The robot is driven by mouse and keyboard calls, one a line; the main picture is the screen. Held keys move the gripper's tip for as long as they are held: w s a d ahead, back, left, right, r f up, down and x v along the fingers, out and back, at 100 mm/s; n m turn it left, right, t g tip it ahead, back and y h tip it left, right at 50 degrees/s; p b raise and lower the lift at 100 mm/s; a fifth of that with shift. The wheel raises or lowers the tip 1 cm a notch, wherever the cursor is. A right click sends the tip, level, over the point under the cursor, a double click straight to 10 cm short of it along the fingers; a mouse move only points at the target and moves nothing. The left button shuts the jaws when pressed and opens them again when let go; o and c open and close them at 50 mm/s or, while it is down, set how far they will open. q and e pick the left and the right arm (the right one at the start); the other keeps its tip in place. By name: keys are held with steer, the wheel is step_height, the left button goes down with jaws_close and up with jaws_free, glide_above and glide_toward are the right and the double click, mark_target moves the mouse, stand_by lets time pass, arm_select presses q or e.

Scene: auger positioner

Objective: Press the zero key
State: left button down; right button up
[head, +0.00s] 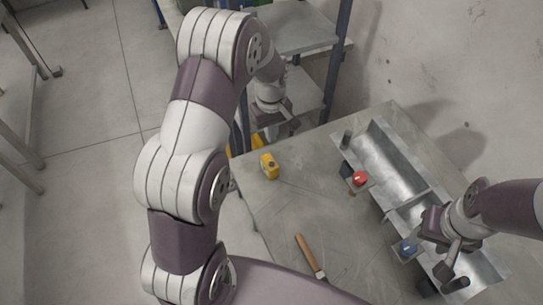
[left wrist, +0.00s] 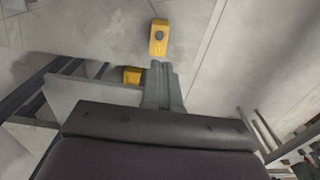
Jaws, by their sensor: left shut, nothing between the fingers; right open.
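A small yellow box (head: 268,166) with a dark round key on top sits near the table's far left edge in the head view. The left wrist view shows the yellow box (left wrist: 158,48) with its round grey key (left wrist: 159,35) facing up. My left gripper (head: 280,130) is beyond the box in the head view, at the far end of the table. In the left wrist view, my left gripper (left wrist: 160,66) is shut and empty, its tips just below the box in the picture; I cannot tell the height gap. My right gripper (head: 431,260) is open over the metal trough.
A metal trough (head: 385,160) runs along the table's right side, with a red knob (head: 360,178) and a blue knob (head: 407,249) beside it. A wooden-handled tool (head: 308,254) lies nearer. A shelf rack (head: 305,38) stands behind the table. Another yellow object (left wrist: 131,75) is near the rack.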

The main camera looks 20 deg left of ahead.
mark_target(271, 164)
arm_select(q)
step_height(271, 164, down, 12)
steer(key=p, duration=0.3)
